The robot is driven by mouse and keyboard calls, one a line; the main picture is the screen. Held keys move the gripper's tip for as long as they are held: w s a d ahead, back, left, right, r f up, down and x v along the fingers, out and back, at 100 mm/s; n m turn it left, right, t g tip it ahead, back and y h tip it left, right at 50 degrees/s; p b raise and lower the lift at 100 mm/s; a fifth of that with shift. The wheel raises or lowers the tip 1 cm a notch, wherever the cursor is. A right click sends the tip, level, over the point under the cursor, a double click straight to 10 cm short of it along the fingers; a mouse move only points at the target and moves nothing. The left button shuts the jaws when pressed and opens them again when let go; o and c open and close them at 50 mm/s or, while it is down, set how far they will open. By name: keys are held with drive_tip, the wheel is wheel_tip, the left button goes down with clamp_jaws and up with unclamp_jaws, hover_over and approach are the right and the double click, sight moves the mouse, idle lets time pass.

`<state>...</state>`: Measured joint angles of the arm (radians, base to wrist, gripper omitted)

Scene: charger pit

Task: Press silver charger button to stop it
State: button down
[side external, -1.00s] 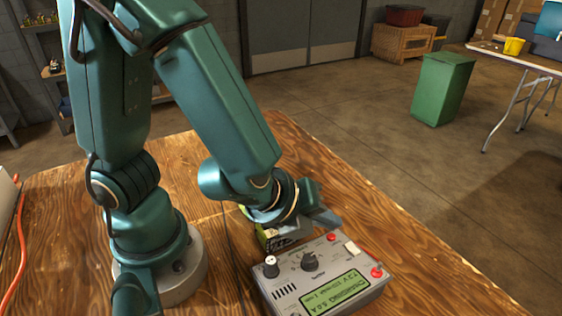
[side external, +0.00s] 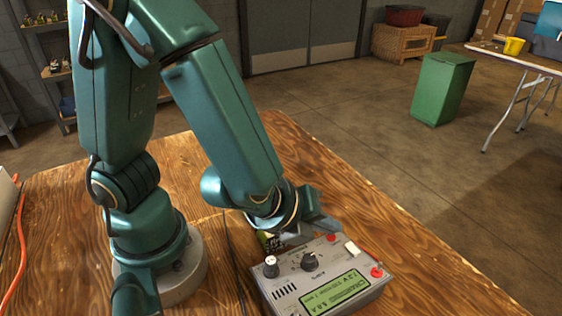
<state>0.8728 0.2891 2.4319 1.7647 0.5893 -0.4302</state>
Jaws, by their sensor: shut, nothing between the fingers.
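The grey charger (side external: 284,301) sits on the wooden table at the front, with a lit green display (side external: 335,292). On its top are a black knob with a silver cap (side external: 271,266), a black dial (side external: 309,261), a pale rectangular button (side external: 352,248) and red terminals (side external: 377,271). I cannot tell for sure which of these is the silver button. My gripper (side external: 328,224) is shut and empty, low by the charger's far edge. Whether it touches the charger cannot be told.
A dark cable (side external: 234,262) runs along the table left of the charger. An orange cord (side external: 17,255) lies at the far left. The table's right side is clear.

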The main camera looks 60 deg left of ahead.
sight(321, 237)
drive_tip(key=shift+f, duration=0.3)
idle(0.4)
drive_tip(key=shift+a+r, duration=0.1)
drive_tip(key=shift+r, duration=0.7)
drive_tip(key=shift+a+r, duration=0.25)
drive_tip(key=shift+r, duration=1)
drive_tip(key=shift+a+r, duration=0.2)
drive_tip(key=shift+r, duration=1)
